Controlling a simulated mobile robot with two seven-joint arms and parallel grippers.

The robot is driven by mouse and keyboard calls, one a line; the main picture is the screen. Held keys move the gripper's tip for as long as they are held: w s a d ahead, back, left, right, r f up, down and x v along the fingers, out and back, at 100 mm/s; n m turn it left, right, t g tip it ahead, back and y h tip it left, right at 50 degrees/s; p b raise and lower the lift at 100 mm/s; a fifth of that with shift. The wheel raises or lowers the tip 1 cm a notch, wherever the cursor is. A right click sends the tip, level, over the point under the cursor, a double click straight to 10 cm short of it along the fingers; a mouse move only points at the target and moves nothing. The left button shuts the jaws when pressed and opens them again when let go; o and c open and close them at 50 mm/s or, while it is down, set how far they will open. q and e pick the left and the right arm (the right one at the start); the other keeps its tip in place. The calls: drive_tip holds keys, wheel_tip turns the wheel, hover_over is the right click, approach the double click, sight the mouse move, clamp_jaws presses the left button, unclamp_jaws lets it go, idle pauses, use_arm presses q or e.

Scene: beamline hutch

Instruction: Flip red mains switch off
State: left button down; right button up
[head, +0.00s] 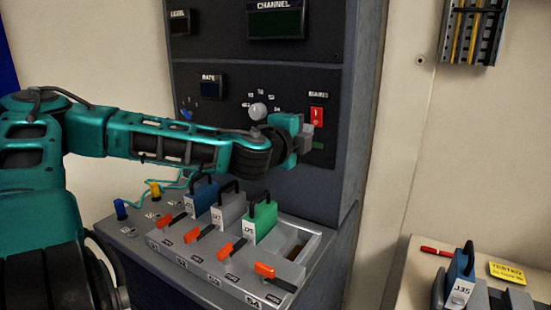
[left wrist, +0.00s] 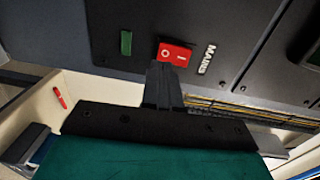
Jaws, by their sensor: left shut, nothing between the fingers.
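The red mains switch (head: 317,117) is a small rocker under the MAINS label on the dark upright panel. It also shows in the left wrist view (left wrist: 175,52), with a white O at its left half and an I at its right half. My left gripper (head: 305,138) is shut and empty, just in front of the panel by the switch's lower left. In the left wrist view its closed fingertips (left wrist: 165,68) overlap the switch's near edge by the O half. I cannot tell whether they touch it. My right gripper is not in view.
A green indicator (left wrist: 126,43) sits beside the switch. A round knob (head: 258,111) is left of my gripper. Below, a sloped console (head: 205,285) holds several handled modules, including a green one (head: 263,219), and orange levers. A side table (head: 405,262) stands at right.

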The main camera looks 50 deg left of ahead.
use_arm(q)
drive_tip(key=f+p+v, duration=0.2)
drive_tip(key=v, duration=0.8)
drive_tip(key=shift+p, duration=0.3)
drive_tip(key=shift+d, duration=0.1)
idle(0.4)
